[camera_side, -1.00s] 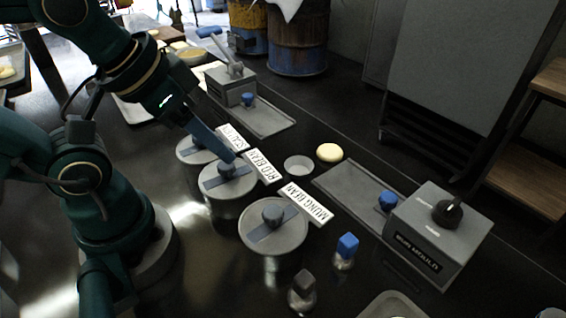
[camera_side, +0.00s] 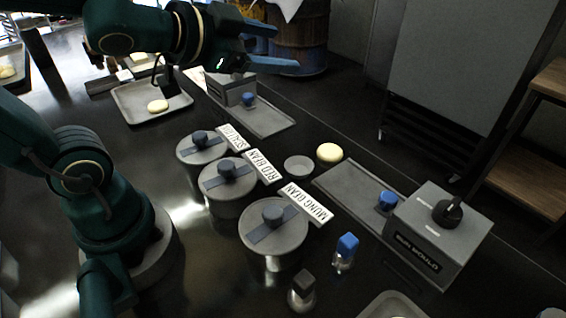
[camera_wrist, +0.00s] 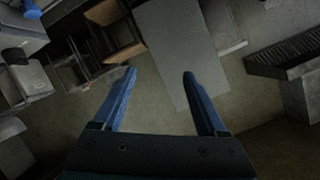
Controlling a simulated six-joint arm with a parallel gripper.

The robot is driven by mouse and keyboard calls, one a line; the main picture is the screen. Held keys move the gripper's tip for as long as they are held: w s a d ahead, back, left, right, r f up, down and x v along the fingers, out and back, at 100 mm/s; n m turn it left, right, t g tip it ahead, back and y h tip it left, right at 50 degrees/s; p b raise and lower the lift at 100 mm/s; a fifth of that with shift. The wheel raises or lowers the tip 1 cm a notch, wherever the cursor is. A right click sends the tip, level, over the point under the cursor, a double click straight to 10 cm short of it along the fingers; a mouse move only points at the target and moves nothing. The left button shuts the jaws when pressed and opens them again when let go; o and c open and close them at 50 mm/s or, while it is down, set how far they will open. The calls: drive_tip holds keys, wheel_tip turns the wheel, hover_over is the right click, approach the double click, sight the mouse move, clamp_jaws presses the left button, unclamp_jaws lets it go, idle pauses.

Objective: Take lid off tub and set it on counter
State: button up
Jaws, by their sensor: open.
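Three round grey tubs stand in a row on the dark counter (camera_side: 190,270) in the side view. The scallion tub (camera_side: 203,170) is farthest, the red bean tub (camera_side: 232,205) is in the middle, and the mung bean tub (camera_side: 272,262) is nearest. Each has a lid with a dark knob and a blue-grey strip: the scallion lid (camera_side: 186,152), the red bean lid (camera_side: 212,180) and the mung bean lid (camera_side: 288,238). My gripper (camera_side: 287,48) is raised well above and beyond the tubs, pointing right. Its blue fingers (camera_wrist: 158,75) are apart and empty in the wrist view.
The bun mould (camera_side: 440,235) and its plate stand at the right. A small grey bowl (camera_side: 298,167) and a pale dough round (camera_side: 329,152) lie beyond the tubs. Two blue- and dark-topped shakers stand near the front. A tray (camera_side: 130,107) with dough is at the back left.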

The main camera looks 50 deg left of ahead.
drive_tip(key=w+d+f+m+h, duration=0.2)
drive_tip(key=w+d+m+h, duration=0.1)
drive_tip(key=m+h, duration=0.15)
drive_tip(key=m+g+h, duration=0.6)
drive_tip(key=g+h, duration=0.3)
drive_tip(key=g, duration=0.3)
approach(268, 208)
drive_tip(key=x, duration=0.4)
drive_tip(key=shift+s+d+f, duration=0.1)
drive_tip(key=shift+d, duration=0.1)
drive_tip(key=shift+f, duration=0.15)
drive_tip(key=shift+x, duration=2.45)
clamp_jaws()
